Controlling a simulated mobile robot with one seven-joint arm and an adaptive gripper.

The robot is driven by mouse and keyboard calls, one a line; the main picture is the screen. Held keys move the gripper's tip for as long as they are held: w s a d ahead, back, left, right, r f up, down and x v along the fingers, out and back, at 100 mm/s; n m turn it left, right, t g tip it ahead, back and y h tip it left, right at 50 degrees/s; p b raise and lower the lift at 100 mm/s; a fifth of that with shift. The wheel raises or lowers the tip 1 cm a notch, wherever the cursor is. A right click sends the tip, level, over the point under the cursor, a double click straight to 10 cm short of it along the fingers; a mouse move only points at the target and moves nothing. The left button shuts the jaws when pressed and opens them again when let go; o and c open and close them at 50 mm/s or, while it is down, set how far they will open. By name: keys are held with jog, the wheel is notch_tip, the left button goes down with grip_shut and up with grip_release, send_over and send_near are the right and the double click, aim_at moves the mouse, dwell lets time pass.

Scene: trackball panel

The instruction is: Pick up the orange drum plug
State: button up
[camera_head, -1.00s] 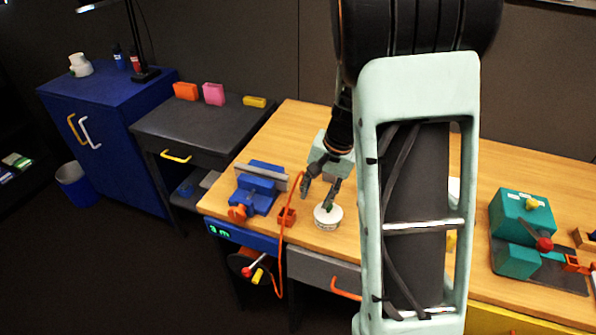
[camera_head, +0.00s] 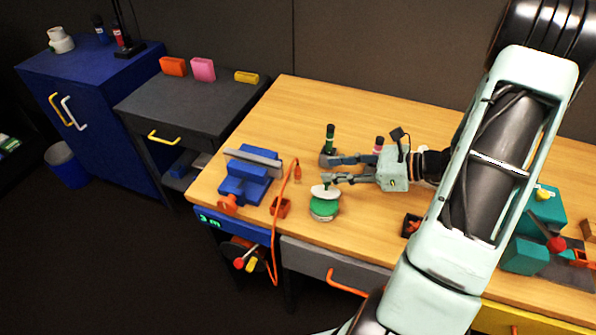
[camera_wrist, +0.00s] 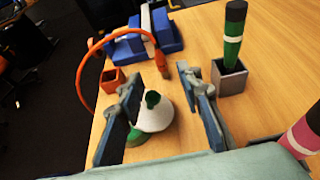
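The orange plug (camera_head: 297,172) stands at the end of an orange cable above the wooden bench, just left of my gripper in the head view. In the wrist view the plug (camera_wrist: 161,62) is ahead, beyond the fingertips. My gripper (camera_head: 326,171) points left, low over the bench, with its fingers apart and nothing gripped. In the wrist view the open gripper (camera_wrist: 160,80) has a white dome with a green knob (camera_wrist: 153,113) showing between its fingers. I cannot tell whether a finger touches the dome.
A green-and-white round container (camera_head: 324,208) sits below the fingers. An orange box (camera_head: 280,208) and a blue vise (camera_head: 248,178) are to the left. A green marker (camera_head: 330,138) stands in a holder behind. The cable hangs over the front edge towards a drum (camera_head: 243,252).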

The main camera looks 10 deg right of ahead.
aim_at(299, 169)
jog(key=x, duration=1)
jog(key=shift+w+a+r, duration=0.1)
jog(key=shift+w+a, duration=0.15)
jog(key=shift+a, duration=0.15)
jog(key=shift+c, duration=0.3)
grip_shut()
